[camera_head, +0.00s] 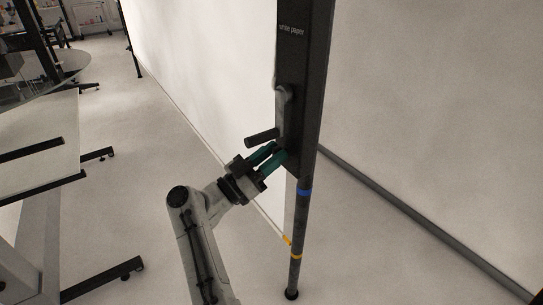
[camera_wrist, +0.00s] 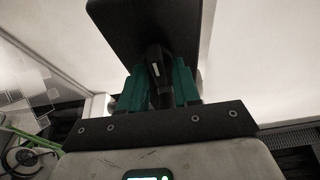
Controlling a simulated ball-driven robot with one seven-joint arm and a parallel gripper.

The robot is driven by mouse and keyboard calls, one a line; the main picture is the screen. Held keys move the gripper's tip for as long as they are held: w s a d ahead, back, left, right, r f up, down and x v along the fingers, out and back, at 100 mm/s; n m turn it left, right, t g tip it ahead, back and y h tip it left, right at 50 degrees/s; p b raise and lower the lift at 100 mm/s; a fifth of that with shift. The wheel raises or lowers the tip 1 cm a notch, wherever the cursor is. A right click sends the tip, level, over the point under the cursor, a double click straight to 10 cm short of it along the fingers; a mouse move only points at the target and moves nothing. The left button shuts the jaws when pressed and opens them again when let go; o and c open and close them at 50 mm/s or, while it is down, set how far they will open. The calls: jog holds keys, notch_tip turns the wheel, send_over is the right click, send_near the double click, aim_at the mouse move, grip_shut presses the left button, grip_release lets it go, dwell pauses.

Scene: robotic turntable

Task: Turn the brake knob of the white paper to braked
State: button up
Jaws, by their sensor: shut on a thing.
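The dark post (camera_head: 305,75) labelled "white paper" stands upright in the head view, with a large pale backdrop sheet behind it. My gripper (camera_head: 277,154) reaches the lower end of the post's box from the left, just below the crank handle (camera_head: 262,138). In the wrist view, the black brake knob (camera_wrist: 158,85) with a small pale mark sits between the teal fingers of my gripper (camera_wrist: 159,78). The fingers are shut on it. In the head view the knob is hidden by the fingers. Which setting the knob points to cannot be told.
The crank handle sticks out left, close above my fingers. Blue (camera_head: 304,192) and yellow (camera_head: 290,241) bands mark the thin lower pole. A white table (camera_head: 40,145) with dark feet stands at left. Bare floor lies between table and backdrop.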

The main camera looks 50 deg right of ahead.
jog(key=shift+f+m, duration=0.15)
jog(key=shift+m, duration=0.15)
jog(key=shift+s+a+f+m+g+y+b, duration=0.1)
jog(key=shift+m+g+y+b, duration=0.95)
jog(key=shift+m+b, duration=2.25)
jog(key=shift+s+d+f+m+g+y+b, duration=0.1)
jog(key=shift+m+g+y+b, duration=0.45)
jog(key=shift+m+y+b, duration=1.8)
jog(key=shift+s+a+f+m+g+y+b, duration=0.1)
jog(key=shift+m+g+y+b, duration=0.45)
jog(key=shift+m+b, duration=3.65)
jog(key=shift+m+p, duration=0.8)
jog(key=shift+m, duration=0.15)
jog(key=o, duration=0.7)
jog(key=shift+r+g+h, duration=0.1)
jog(key=shift+g+h, duration=0.15)
jog(key=shift+a, duration=0.1)
jog(key=p+v, duration=0.2)
jog(key=v, duration=0.8)
jog(key=shift+w+a, duration=0.25)
jog(key=shift+a, duration=0.05)
